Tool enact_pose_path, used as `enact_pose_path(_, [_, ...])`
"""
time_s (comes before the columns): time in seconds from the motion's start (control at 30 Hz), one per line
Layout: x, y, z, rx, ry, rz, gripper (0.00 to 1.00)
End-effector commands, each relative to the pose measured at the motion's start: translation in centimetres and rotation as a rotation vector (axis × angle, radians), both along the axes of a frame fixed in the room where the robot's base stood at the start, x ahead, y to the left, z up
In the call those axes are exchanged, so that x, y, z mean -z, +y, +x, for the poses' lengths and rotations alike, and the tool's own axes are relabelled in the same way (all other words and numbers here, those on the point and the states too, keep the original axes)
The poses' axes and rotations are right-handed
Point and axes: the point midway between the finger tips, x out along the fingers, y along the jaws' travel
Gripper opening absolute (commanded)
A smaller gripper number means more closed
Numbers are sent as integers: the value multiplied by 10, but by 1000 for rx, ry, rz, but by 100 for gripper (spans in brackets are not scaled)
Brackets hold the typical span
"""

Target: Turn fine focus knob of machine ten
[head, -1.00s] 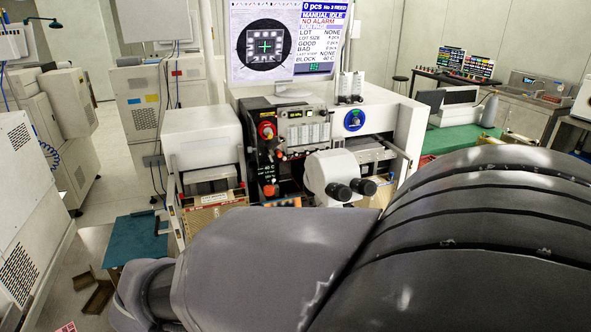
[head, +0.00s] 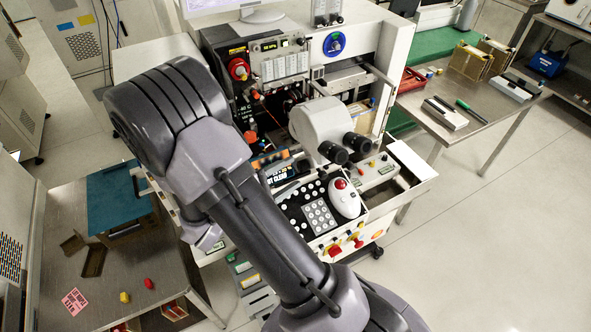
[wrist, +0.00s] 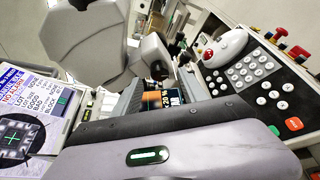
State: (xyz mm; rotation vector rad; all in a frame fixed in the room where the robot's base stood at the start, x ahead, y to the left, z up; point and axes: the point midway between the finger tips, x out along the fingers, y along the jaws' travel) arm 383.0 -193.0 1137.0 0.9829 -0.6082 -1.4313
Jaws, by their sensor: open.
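A bonding machine (head: 385,50) stands in the centre of the head view; I cannot read a machine number on it. Its white microscope head (head: 322,122) has two black eyepieces (head: 345,149). The microscope (wrist: 108,38) is at upper left in the wrist view. I cannot pick out the fine focus knob for certain. The grey housing of my gripper (wrist: 150,130), with a lit green bar, fills the bottom of the wrist view, near the microscope and keypad.
A keypad panel (head: 319,216) with a white mouse-like controller (head: 344,198) juts out at the machine's front. The monitor (wrist: 25,110) is at left in the wrist view. A side table (head: 62,225) stands left, a bench (head: 470,115) right. Floor at lower right is clear.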

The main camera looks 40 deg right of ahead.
Motion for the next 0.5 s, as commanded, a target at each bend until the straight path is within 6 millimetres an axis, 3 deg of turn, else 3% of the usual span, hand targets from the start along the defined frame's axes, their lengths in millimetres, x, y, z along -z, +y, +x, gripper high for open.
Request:
enact_pose_path(0.2, [6,-27,3,1,0,0,50])
enact_pose_path(0.5, [6,-30,3,-1,0,1,50])
